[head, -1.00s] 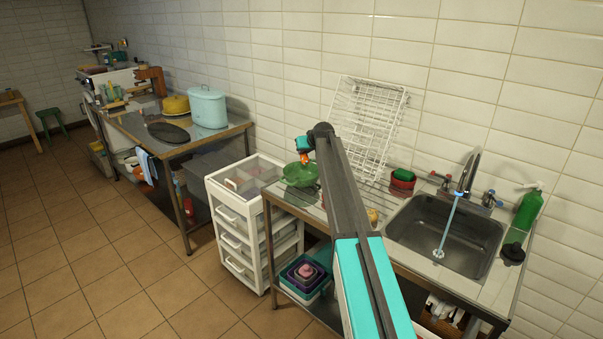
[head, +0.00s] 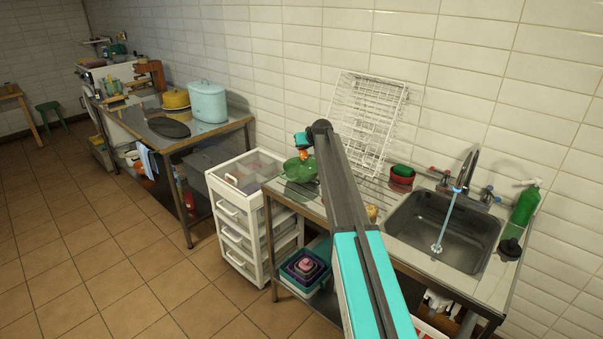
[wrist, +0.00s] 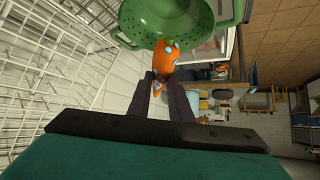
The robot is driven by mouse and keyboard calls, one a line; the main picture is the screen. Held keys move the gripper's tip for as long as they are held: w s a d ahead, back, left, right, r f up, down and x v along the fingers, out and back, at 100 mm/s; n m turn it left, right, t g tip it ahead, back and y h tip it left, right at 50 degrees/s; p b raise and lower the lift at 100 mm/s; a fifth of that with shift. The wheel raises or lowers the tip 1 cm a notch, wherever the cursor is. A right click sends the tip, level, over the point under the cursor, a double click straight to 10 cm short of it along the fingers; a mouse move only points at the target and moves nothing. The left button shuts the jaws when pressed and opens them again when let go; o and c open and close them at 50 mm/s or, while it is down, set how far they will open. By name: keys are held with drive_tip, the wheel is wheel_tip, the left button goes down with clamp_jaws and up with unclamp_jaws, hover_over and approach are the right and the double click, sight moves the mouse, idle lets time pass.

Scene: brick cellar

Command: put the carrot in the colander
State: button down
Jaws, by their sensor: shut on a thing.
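The green colander (head: 298,173) stands at the left end of the sink counter, partly behind my arm. Its perforated wall and a handle show at the top of the wrist view (wrist: 165,22). My gripper (wrist: 160,86) is shut on the orange carrot (wrist: 161,64), which has light blue spots. The carrot's far end overlaps the colander's bowl in the wrist view. In the head view, the carrot (head: 304,154) appears at the colander's upper edge, below a teal part of my wrist. I cannot tell whether the carrot touches the colander.
A white wire rack (head: 372,115) leans on the tiled wall beside my arm. Red and green bowls (head: 402,175) stand near the sink (head: 445,225). A white drawer unit (head: 250,210) stands left of the counter. Floor at the lower left is clear.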

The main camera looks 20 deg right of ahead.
sight(304, 157)
drive_tip(key=shift+f, duration=0.15)
drive_tip(key=shift+f+b, duration=1.7)
drive_tip(key=shift+f, duration=1)
drive_tip(key=shift+f+b, duration=1.45)
drive_tip(key=shift+f, duration=1.05)
idle(2.7)
